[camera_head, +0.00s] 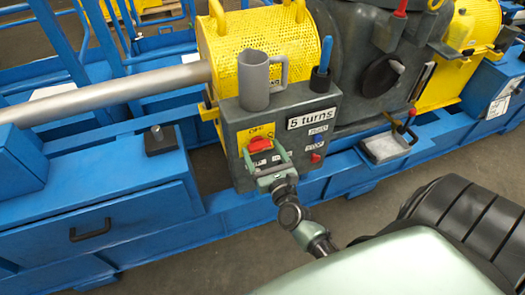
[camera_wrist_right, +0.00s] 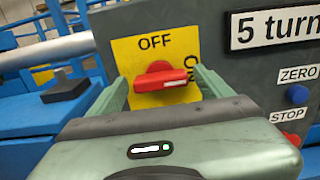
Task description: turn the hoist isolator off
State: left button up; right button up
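The hoist isolator is a red rotary handle (camera_wrist_right: 160,77) on a yellow plate (camera_wrist_right: 125,52) marked OFF at the top and ON at the right. In the right wrist view the handle lies nearly level, its bar pointing right toward ON. The handle also shows in the head view (camera_head: 260,145), on the front of the grey control box (camera_head: 232,125). My right gripper (camera_head: 269,160) is open in front of it. In the right wrist view its fingers stand apart on either side of the handle; whether they touch it is unclear. My left gripper is not in view.
On the box are a "5 turns" label (camera_head: 311,118), a blue ZERO button (camera_wrist_right: 297,94) and a red STOP button (camera_wrist_right: 293,139). A grey mug (camera_head: 254,85) and a blue-handled tool (camera_head: 322,65) are at its top. A blue frame (camera_head: 225,218) runs below.

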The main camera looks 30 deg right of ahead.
jog(key=c, duration=1)
jog(key=shift+n, duration=0.3)
jog(key=n+p, duration=0.1)
jog(key=n, duration=0.3)
jog(key=shift+a, duration=0.1)
jog(key=n+p, duration=0.1)
jog(key=n, duration=0.4)
jog(key=shift+a, duration=0.1)
jog(key=n+p, duration=0.1)
jog(key=n, duration=0.3)
jog(key=shift+f+n+p, duration=0.2)
jog(key=shift+n+p, duration=0.6)
jog(key=shift+n, duration=1.6)
